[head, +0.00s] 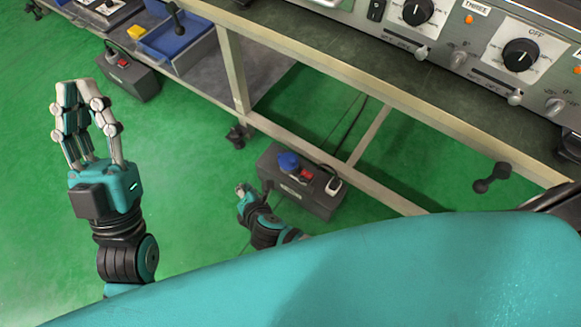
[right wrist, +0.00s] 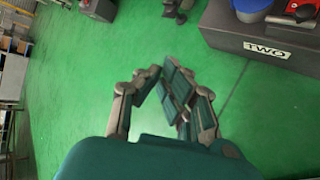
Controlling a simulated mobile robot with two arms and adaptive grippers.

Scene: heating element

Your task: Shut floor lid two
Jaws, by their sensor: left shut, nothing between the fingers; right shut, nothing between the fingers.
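A dark floor box (head: 302,192) stands on the green floor under the bench. In the right wrist view its label reads TWO (right wrist: 267,50). On its top are a round blue part (head: 288,160), a red switch (head: 307,174) and a pale part (head: 333,186); I cannot tell which is the lid or whether it is open. The blue part also shows at the top edge of the right wrist view (right wrist: 252,6). My right gripper (head: 241,188) is shut and empty, just left of the box and apart from it. My left gripper (head: 82,88) is shut and empty, raised far left.
A bench (head: 330,68) with a control panel (head: 470,50) runs above the box, with a pale leg (head: 233,70) and lower rail. Another floor box (head: 128,77) stands at the upper left. A blue tray (head: 178,42) sits on a lower shelf. Green floor between the grippers is clear.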

